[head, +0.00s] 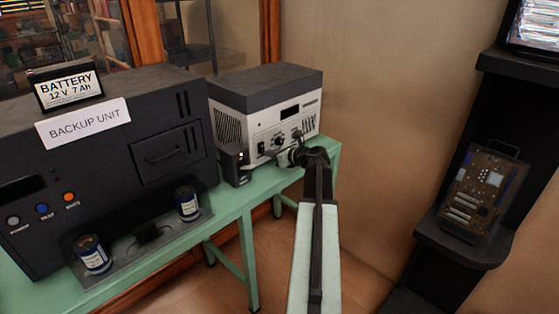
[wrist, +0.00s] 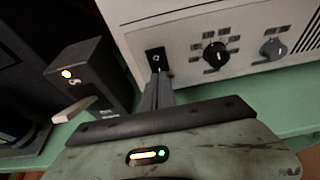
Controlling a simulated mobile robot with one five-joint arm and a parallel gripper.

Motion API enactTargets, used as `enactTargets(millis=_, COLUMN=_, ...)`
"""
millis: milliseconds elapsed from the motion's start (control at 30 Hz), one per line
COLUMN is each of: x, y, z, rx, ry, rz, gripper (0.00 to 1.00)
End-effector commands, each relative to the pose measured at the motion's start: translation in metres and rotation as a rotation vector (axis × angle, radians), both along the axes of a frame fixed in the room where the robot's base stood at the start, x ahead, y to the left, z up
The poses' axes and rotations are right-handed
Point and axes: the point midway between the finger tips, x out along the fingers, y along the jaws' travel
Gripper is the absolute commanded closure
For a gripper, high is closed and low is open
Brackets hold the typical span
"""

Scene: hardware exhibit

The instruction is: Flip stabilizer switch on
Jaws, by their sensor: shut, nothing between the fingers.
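The stabilizer (head: 268,108) is a pale box with a dark grey top, standing on the green table against the wall. Its front fills the top right of the wrist view (wrist: 215,30). A small black switch plate (wrist: 155,56) sits low on that front, left of the knobs. My gripper (wrist: 157,77) is shut and empty, its fingertips at the lower part of this plate. I cannot tell whether they touch it, and they partly hide the switch, so its position is unclear. In the head view my gripper (head: 272,156) is at the stabilizer's lower front.
A small black box (wrist: 85,75) with a lit orange light and a pale lever-like piece stands close left of my gripper. A black backup unit (head: 110,150) with a battery (head: 66,88) on top is further left. Two knobs (wrist: 215,54) lie right of the switch plate. Floor shows at right.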

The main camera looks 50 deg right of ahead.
Motion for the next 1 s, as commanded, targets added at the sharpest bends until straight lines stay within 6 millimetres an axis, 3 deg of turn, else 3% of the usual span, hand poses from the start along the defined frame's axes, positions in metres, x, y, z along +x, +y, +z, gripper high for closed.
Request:
enactTargets(millis=200, x=0.019, y=-0.002, z=-0.007, rx=-0.001, ry=0.001, rz=0.000, gripper=1.00)
enactTargets(millis=633, x=0.027, y=0.006, z=-0.012, rx=-0.001, ry=-0.018, rz=0.010, gripper=1.00)
enactTargets(millis=1000, x=0.021, y=-0.001, z=-0.002, rx=-0.002, ry=-0.015, rz=0.001, gripper=1.00)
